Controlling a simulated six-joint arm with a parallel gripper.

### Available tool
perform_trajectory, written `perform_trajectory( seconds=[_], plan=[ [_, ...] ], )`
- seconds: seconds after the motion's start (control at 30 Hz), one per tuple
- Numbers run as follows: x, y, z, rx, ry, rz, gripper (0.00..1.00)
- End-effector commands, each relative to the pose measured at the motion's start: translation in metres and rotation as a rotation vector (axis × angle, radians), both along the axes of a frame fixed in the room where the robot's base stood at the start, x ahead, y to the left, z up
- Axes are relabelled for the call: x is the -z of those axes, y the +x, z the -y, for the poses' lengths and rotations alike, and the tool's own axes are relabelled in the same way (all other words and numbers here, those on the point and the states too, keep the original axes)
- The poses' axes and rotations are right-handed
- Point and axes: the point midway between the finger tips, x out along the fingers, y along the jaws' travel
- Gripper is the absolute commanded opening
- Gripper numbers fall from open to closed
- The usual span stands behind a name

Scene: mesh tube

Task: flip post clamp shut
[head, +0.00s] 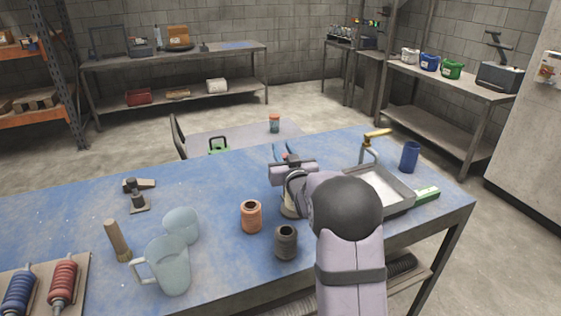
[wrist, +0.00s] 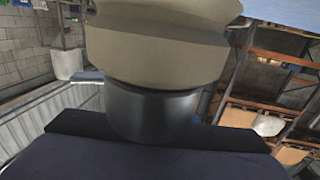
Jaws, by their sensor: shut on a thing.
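My gripper (head: 292,168) is over the middle of the blue table in the head view, with its fingertips mostly hidden by its own body. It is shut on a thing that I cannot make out. A slender blue piece and a red one (head: 288,147) show just beyond it; I cannot tell what they belong to. The wrist view is filled by a rounded beige shape above a dark cylinder, with no fingertips visible. I cannot identify the post clamp for certain. A small dark post (head: 138,197) on a flat base stands at the left, apart from my gripper.
An orange spool (head: 251,216) and a dark grey spool (head: 286,242) stand close to the arm. A clear pitcher (head: 168,268) and a wooden-handled tool (head: 117,240) are at the left. A metal tray (head: 402,205), brass-topped post (head: 375,135) and blue cup (head: 410,156) are at the right.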

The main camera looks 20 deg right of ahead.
Motion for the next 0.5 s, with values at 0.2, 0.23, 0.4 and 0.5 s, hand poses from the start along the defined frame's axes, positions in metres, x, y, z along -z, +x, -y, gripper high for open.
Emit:
perform_trajectory(
  seconds=[0.2,0.23,0.4,0.5],
  plan=[
    [0.005,-0.001,0.002,0.139,0.001,0.0,0.0],
    [0.004,-0.001,0.003,0.159,0.0,-0.001,0.0],
    [0.001,-0.002,0.007,0.272,0.0,-0.002,0.0],
    [-0.001,-0.003,0.009,0.338,-0.001,-0.003,0.0]
  ],
)
